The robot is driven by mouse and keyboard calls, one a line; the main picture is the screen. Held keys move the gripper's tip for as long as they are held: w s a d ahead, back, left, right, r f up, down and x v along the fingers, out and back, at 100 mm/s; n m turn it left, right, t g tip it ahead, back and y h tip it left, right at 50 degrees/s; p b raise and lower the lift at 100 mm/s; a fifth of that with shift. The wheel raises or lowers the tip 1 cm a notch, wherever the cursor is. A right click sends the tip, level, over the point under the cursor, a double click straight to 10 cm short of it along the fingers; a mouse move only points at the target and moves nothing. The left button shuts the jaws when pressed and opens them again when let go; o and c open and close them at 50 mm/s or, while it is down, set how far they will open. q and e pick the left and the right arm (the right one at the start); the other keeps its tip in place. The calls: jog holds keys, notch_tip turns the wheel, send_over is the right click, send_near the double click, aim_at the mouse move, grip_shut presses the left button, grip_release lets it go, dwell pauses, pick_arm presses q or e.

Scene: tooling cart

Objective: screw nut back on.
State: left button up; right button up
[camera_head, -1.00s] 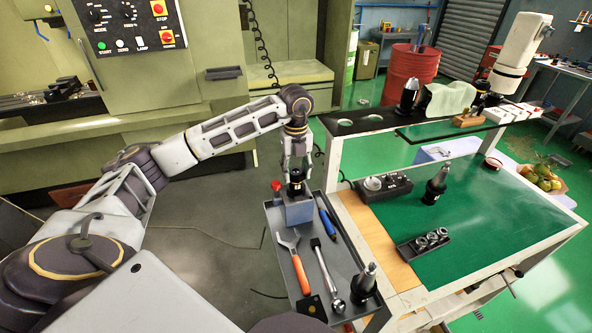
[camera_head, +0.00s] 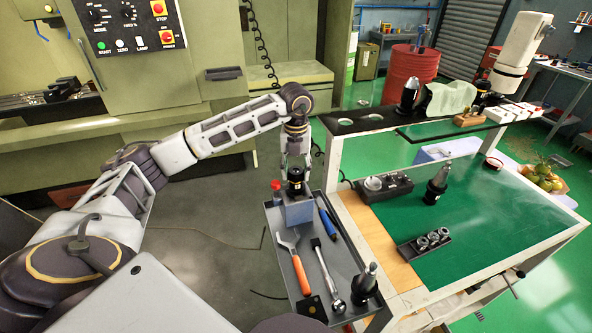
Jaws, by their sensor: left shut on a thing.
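A dark round nut (camera_head: 295,174) sits on top of a dark holder (camera_head: 295,189), which stands upright in a blue-grey block (camera_head: 298,212) at the back of the grey tray. My left gripper (camera_head: 295,166) points straight down over the block, with its fingers shut around the nut. The fingers hide part of the nut, and I cannot tell how far it is threaded. My right gripper does not show.

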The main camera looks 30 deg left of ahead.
pick_arm(q)
jog(key=shift+m, duration=1.4)
jog(key=o, duration=1.4)
jog(key=shift+r, duration=6)
